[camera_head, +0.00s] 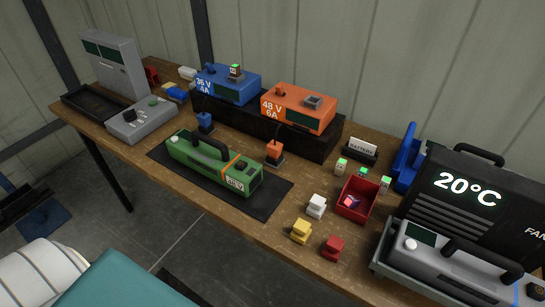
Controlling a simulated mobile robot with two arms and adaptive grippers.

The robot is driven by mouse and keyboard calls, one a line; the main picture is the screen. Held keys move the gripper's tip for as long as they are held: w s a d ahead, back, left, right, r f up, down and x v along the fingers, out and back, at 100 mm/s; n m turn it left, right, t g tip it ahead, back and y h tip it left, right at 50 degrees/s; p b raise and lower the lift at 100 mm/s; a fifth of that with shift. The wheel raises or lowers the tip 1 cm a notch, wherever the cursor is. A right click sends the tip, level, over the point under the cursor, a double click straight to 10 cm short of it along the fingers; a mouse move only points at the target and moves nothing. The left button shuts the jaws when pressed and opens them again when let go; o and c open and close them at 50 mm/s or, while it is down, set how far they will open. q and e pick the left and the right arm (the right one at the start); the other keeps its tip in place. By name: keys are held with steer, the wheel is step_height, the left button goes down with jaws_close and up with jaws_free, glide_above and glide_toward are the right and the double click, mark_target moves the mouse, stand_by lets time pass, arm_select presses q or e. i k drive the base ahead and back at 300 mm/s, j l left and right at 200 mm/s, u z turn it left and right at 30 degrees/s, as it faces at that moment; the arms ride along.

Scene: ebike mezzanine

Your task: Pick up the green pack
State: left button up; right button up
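The green pack (184,153) lies on a black mat (268,201) near the front edge of the wooden table. It has a black carry handle along its top, an orange band, and a white voltage label on its right end. Nothing covers it and nothing is touching its handle. Neither my left nor my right gripper is in view.
Blue charger (240,93) and orange charger (312,117) stand on a black riser behind the pack. Grey tester (142,122) is left; blue connector (205,121) and orange connector (275,149) stand close behind. Red bin (344,206), small blocks and silver pack (440,265) are right.

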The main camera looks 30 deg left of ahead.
mark_target(209, 157)
steer(key=u, duration=1.35)
